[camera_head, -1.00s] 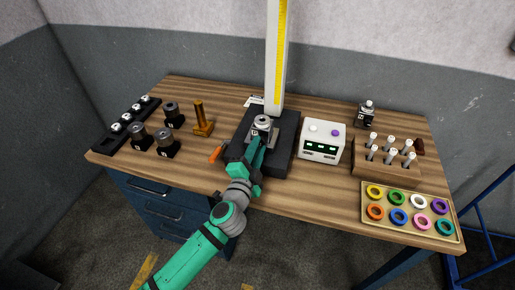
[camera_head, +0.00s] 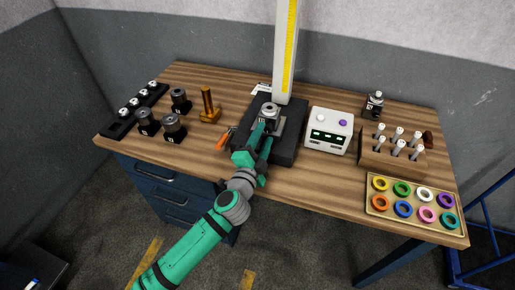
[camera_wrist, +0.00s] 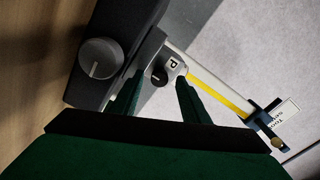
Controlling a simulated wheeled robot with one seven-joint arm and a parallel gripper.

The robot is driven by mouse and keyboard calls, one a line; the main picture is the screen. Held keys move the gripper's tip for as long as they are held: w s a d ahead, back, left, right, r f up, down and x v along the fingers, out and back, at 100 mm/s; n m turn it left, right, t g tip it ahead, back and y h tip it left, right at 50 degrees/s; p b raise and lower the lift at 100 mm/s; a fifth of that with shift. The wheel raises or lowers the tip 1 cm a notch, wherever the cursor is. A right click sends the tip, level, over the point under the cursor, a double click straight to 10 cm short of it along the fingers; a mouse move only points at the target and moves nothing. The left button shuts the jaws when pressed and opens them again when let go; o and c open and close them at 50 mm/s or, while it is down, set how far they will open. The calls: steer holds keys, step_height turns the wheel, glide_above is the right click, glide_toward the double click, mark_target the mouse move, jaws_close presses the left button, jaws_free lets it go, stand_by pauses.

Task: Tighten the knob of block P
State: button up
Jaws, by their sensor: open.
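Block P (camera_head: 270,112) is a small block with a silver round top, on a black stand in the middle of the bench. In the wrist view its white "P" label (camera_wrist: 174,64) shows, with a dark round part beside it that may be its knob (camera_wrist: 158,76). My gripper (camera_head: 265,132) is at the front of the block. In the wrist view my gripper (camera_wrist: 157,92) is open, with one finger on each side of the block's lower part. I cannot tell whether the fingers touch it. In the head view the gripper hides the block's front.
The black stand (camera_head: 286,150) carries a tall column (camera_head: 285,50) with a yellow scale and a large grey dial (camera_wrist: 100,58). An orange-handled tool (camera_head: 222,140) lies left of it. A white box (camera_head: 329,130) stands right. Dark blocks (camera_head: 147,122) stand at left.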

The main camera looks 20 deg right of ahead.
steer(key=v, duration=1)
steer(key=shift+a, duration=0.1)
stand_by(0.3)
